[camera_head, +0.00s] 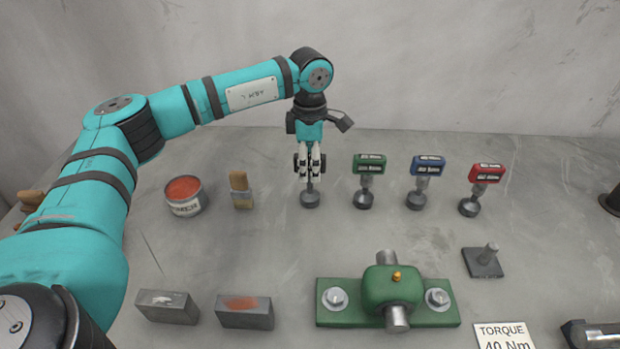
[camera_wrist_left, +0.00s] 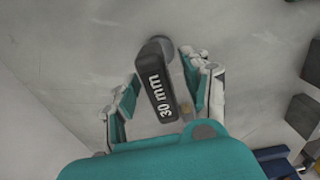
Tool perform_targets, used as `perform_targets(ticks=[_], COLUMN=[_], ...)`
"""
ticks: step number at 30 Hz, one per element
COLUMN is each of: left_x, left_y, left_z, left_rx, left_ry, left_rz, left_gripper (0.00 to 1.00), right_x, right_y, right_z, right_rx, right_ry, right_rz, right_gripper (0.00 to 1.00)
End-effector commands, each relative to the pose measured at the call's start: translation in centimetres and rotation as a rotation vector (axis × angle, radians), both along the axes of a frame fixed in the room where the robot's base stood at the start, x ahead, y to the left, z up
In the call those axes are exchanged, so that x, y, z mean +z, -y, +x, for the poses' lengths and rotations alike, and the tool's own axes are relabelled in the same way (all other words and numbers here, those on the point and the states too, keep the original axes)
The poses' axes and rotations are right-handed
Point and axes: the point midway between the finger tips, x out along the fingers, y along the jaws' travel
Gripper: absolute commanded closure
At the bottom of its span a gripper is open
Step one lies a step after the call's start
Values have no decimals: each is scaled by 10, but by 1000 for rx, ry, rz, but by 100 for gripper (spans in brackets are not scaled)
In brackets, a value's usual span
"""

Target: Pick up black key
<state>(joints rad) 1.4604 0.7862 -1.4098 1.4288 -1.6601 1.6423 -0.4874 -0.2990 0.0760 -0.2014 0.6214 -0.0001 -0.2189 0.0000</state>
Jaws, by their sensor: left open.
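The black key (camera_wrist_left: 158,100), with a white "30 mm" label on its block head, stands on a round base in the left wrist view. In the head view its lower shaft and round grey base (camera_head: 310,199) show, and its head is mostly hidden by my left gripper (camera_head: 309,170). My left gripper points down over the key. Its open fingers lie on either side of the key's head in the left wrist view, with gaps visible. My right gripper is not in view.
Green (camera_head: 369,164), blue (camera_head: 428,165) and red (camera_head: 487,173) keys stand in a row to the right. A brush (camera_head: 240,188) and an open can (camera_head: 185,196) stand to the left. A green fixture (camera_head: 350,314) and two grey blocks (camera_head: 167,306) lie nearer.

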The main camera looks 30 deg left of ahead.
Motion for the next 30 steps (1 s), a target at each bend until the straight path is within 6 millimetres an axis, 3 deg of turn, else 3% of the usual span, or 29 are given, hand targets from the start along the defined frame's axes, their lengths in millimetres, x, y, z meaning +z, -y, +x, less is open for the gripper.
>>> perform_targets(ticks=[6,13,24,30], left_x=[-23,-26,-25,-24], left_y=[0,0,1,1], left_z=[-1,0,0,0], left_rx=[1,0,0,0], left_ry=[-1,1,0,3], left_rz=[0,0,-1,-2], left_gripper=[52,52,99,100], right_x=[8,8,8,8], right_y=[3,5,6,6], right_z=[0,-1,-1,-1], right_rx=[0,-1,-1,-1], right_ry=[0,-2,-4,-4], right_rz=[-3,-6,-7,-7], right_gripper=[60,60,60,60])
